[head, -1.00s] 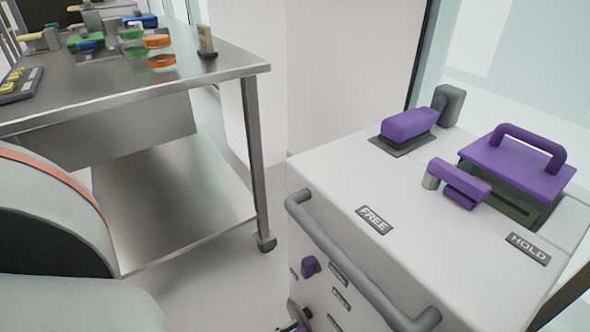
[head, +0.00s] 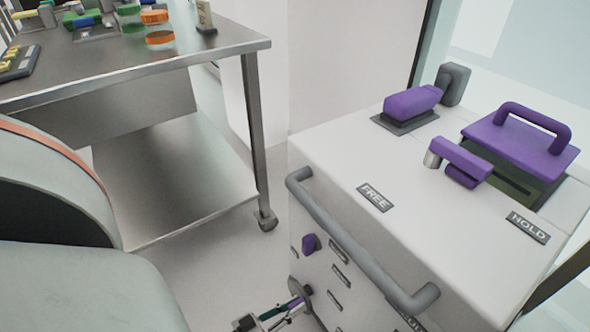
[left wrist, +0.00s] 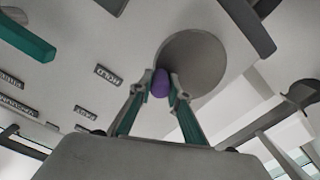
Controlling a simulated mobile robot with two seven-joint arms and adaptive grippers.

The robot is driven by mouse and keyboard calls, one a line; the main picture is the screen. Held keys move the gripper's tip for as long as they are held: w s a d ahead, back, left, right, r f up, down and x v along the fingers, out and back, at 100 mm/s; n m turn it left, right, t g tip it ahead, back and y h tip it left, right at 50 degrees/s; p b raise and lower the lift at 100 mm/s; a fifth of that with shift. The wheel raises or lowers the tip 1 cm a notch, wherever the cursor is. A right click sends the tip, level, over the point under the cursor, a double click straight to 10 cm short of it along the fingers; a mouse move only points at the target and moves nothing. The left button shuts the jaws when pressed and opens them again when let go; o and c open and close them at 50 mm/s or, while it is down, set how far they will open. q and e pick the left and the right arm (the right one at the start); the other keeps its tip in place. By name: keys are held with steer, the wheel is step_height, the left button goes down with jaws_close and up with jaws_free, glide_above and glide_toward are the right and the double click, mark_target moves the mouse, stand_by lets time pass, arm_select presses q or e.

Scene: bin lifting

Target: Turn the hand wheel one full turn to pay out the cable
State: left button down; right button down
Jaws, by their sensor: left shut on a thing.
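The hand wheel (head: 300,286) is a small grey disc low on the front face of the white machine, near the bottom of the head view. It also shows as a grey disc (left wrist: 205,58) in the left wrist view. Its purple knob (left wrist: 160,83) sits between the fingertips of my left gripper (left wrist: 162,87). The gripper is shut on this knob. In the head view my left gripper (head: 291,308) is at the wheel, partly cut off by the bottom edge. The cable is not discernible. My right gripper is out of view.
The white machine carries a grey handrail (head: 355,245) above the wheel, a purple front knob (head: 309,243), FREE (head: 375,197) and HOLD (head: 528,227) labels, and a purple lever (head: 460,162) on top. A steel bench (head: 150,66) stands at left, with floor between.

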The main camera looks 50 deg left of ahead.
mark_target(297, 289)
arm_select(q)
steer(key=n, duration=0.1)
steer(key=a+n, duration=0.1)
steer(key=shift+r+n, duration=0.3)
steer(key=shift+n, duration=0.1)
steer(key=shift+a+r+n+b, duration=0.15)
steer(key=shift+a+n+b, duration=0.2)
steer(key=shift+n, duration=0.55)
steer(key=shift+w+a+r+n+b, duration=0.1)
steer(key=shift+a+n+b, duration=0.35)
steer(key=shift+n, duration=0.75)
steer(key=shift+a+n, duration=0.3)
steer(key=shift+n, duration=0.2)
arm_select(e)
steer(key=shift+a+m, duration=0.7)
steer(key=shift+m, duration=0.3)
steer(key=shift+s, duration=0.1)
arm_select(q)
steer(key=c, duration=1.9)
jaws_free()
